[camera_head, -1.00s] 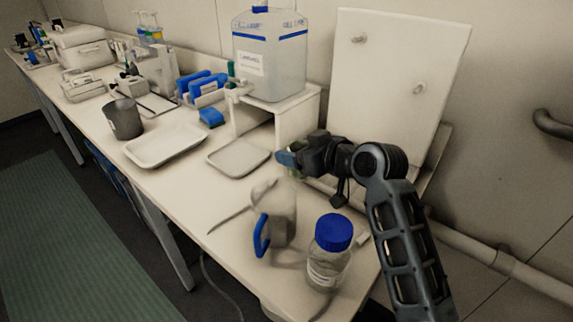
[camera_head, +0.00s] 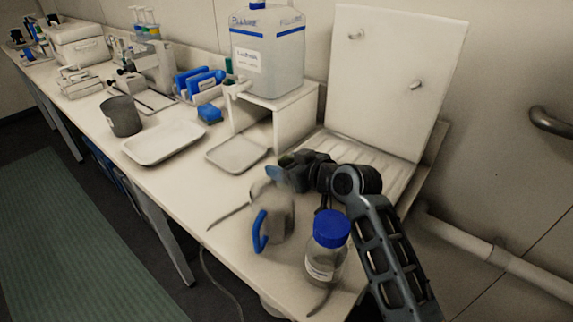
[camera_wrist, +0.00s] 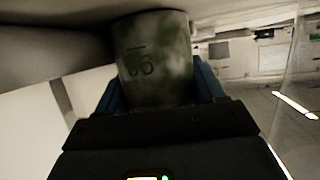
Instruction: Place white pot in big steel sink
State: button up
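In the wrist view, a grey-green cylindrical pot (camera_wrist: 155,60) with dark blotches and a dark "06"-like mark sits between the two blue fingers of my gripper (camera_wrist: 158,88). The gripper looks shut on it. In the head view, my gripper (camera_head: 276,173) is above the bench near its right end, over a beige jug with a blue handle (camera_head: 275,222). The held pot is mostly hidden or too small to make out there. I see no plainly white pot, and no big steel sink can be made out.
A blue-capped bottle (camera_head: 328,258) stands beside the jug. A white tray (camera_head: 165,158), a dark grey beaker (camera_head: 122,117) and a small flat tray (camera_head: 215,160) lie farther left. A large container (camera_head: 268,65) stands on a riser. A ribbed tray (camera_head: 385,160) lies below an upright white board.

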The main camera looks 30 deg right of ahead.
jog(key=o, duration=0.5)
jog(key=shift+c, duration=0.2)
